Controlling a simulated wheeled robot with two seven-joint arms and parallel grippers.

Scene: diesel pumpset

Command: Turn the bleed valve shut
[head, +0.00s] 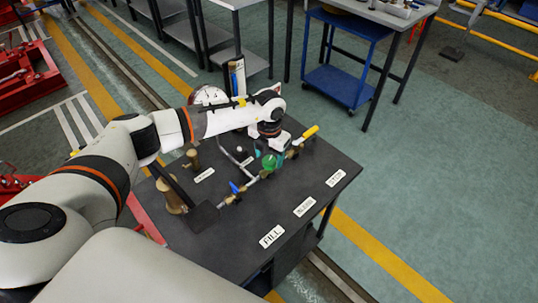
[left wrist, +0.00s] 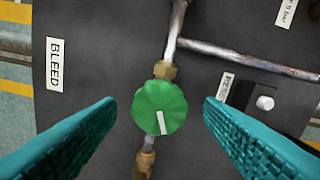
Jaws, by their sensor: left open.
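The bleed valve has a round green knob (head: 269,162) with a white mark, and it sits on brass and grey pipework on the dark bench top. In the left wrist view the green knob (left wrist: 160,107) lies between my two teal fingers, closer to the left one. A BLEED label (left wrist: 55,63) is on the bench beside it. My left gripper (head: 269,155) points down over the knob with its jaws open; it also shows in the left wrist view (left wrist: 160,110). Both fingers look apart from the knob. My right gripper is not in view.
A blue-handled valve (head: 236,187) and a yellow handle (head: 309,133) flank the knob on the pipework. A grey pipe (left wrist: 250,60) and a white button (left wrist: 265,102) are nearby. A FILL label (head: 272,236) lies on the clear front of the bench (head: 250,215).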

